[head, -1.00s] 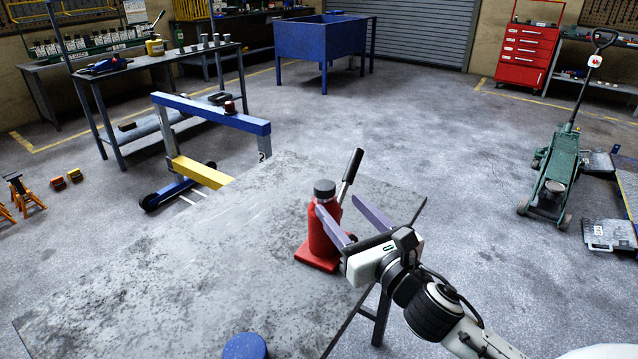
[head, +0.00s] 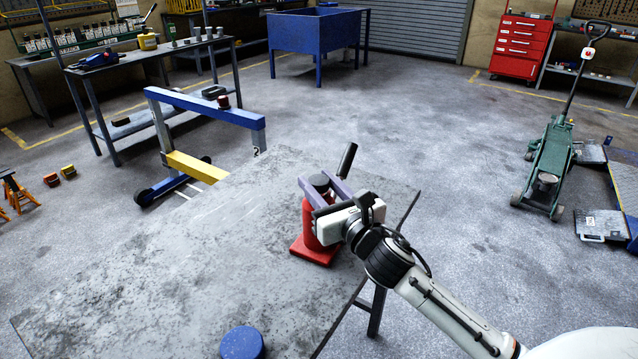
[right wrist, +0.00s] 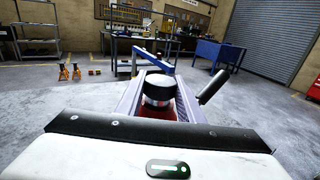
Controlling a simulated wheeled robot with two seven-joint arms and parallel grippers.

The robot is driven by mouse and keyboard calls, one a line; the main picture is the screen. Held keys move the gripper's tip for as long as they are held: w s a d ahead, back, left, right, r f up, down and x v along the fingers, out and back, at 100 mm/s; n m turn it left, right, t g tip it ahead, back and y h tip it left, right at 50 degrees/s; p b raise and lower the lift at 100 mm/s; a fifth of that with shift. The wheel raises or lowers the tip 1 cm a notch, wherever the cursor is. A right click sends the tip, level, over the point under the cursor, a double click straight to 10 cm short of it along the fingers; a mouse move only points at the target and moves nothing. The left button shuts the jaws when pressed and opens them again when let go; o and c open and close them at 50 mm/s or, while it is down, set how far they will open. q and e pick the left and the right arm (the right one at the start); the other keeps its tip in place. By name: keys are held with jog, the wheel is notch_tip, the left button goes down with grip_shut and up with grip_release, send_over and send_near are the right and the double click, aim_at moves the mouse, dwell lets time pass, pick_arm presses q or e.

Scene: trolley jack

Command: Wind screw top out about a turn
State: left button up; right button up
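A red bottle jack (head: 310,240) stands upright on the grey metal table near its right edge, with a black handle (head: 347,160) slanting up behind it. Its dark round screw top (head: 319,182) also shows in the right wrist view (right wrist: 158,90). My right gripper (head: 322,187) is open, with one finger on each side of the screw top. In the right wrist view the top lies between the fingers, and a gap seems to show on at least one side; contact is hard to tell. The gripper body hides part of the jack. My left gripper is not in view.
A blue round object (head: 242,343) sits at the table's near edge. The left part of the tabletop (head: 150,280) is clear. Beyond it stand a blue and yellow frame (head: 200,110), a workbench (head: 150,58) and a green trolley jack (head: 550,165) on the floor.

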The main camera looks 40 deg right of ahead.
jog(key=c, duration=0.4)
jog(key=shift+n+y, duration=0.3)
jog(key=shift+y, duration=0.1)
jog(key=shift+c, duration=0.3)
